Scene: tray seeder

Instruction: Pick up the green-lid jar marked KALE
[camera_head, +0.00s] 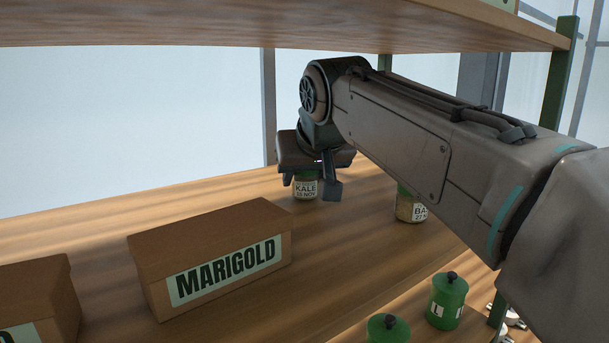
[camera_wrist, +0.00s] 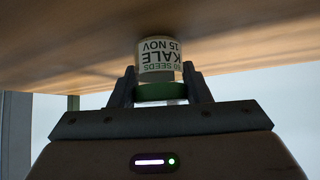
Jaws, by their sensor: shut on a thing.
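The jar marked KALE (camera_head: 305,189) is upright at the back of the wooden shelf, with its label facing me. My gripper (camera_head: 314,184) comes down on it from above, with one finger on each side. In the wrist view, which is upside down, my gripper (camera_wrist: 160,90) is shut on the jar's green lid (camera_wrist: 152,93). The label on the jar (camera_wrist: 159,58) reads KALE, 15 NOV. Its base is at or very near the shelf surface; I cannot tell whether it touches.
A MARIGOLD box (camera_head: 210,257) stands in front, with another box (camera_head: 38,302) at left. A jar marked BA (camera_head: 408,208) is partly hidden behind my arm. Green containers (camera_head: 446,303) stand at lower right. An upper shelf (camera_head: 250,28) overhangs, and a green post (camera_head: 560,75) stands at right.

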